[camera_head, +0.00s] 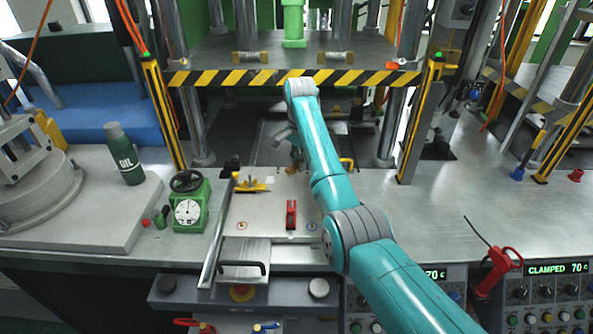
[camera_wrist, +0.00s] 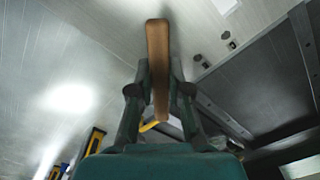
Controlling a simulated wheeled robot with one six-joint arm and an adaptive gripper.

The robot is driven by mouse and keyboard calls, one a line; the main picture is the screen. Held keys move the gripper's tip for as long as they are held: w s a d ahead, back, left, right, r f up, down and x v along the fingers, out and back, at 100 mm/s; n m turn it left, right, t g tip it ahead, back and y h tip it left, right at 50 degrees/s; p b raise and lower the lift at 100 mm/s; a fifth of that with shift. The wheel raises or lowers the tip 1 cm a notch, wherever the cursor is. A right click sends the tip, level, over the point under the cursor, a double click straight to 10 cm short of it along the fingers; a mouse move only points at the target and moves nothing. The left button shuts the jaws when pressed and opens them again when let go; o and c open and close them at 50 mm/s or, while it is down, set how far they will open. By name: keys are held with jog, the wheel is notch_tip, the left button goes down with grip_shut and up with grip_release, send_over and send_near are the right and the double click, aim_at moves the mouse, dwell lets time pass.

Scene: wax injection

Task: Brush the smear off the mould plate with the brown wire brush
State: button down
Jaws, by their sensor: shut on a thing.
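My gripper (camera_wrist: 158,88) is shut on the brown wire brush (camera_wrist: 158,45), whose flat wooden side stands up between the two fingers in the wrist view. Its bristles are not visible there. In the head view my gripper (camera_head: 297,158) is small and partly hidden by my teal arm, at the far part of a pale metal plate (camera_head: 262,212), probably the mould plate. I cannot tell whether the brush touches it. I cannot make out a smear.
A red part (camera_head: 291,214) and a yellow clamp (camera_head: 250,185) sit on the plate. The press's striped edge (camera_head: 290,78) hangs above my arm. A green gauge (camera_head: 188,206) and an oil bottle (camera_head: 123,153) stand left. The bench right of my arm is mostly clear.

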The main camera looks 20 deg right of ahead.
jog(key=shift+r, duration=0.95)
